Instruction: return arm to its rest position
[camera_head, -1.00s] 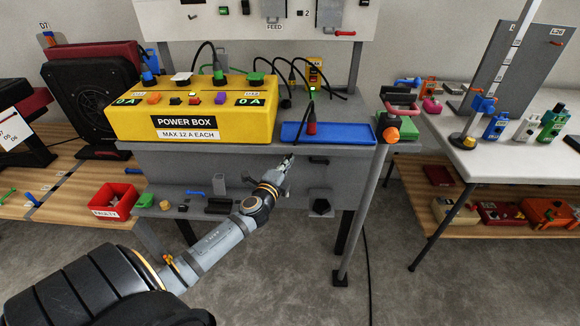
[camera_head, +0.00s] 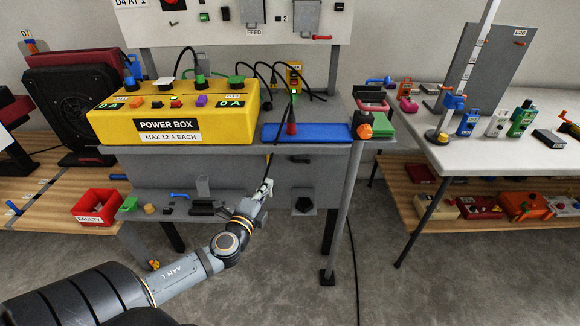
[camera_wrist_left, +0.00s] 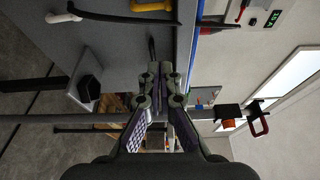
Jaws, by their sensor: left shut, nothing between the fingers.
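My left arm reaches in from the lower left in the head view. Its gripper (camera_head: 265,186) is shut and empty in front of the grey bench front, below the blue tray (camera_head: 330,131). In the left wrist view the shut fingertips (camera_wrist_left: 160,70) meet with nothing held, near a dark cable. The black knob (camera_wrist_left: 86,90) lies to their left in that view. My right gripper is not in view.
The yellow power box (camera_head: 175,117) and tray stand on the bench above the gripper. A grey post (camera_head: 345,205) stands to its right. A red FAULTY bin (camera_head: 97,206) is at left. A white table (camera_head: 500,150) is at right. Floor in front is open.

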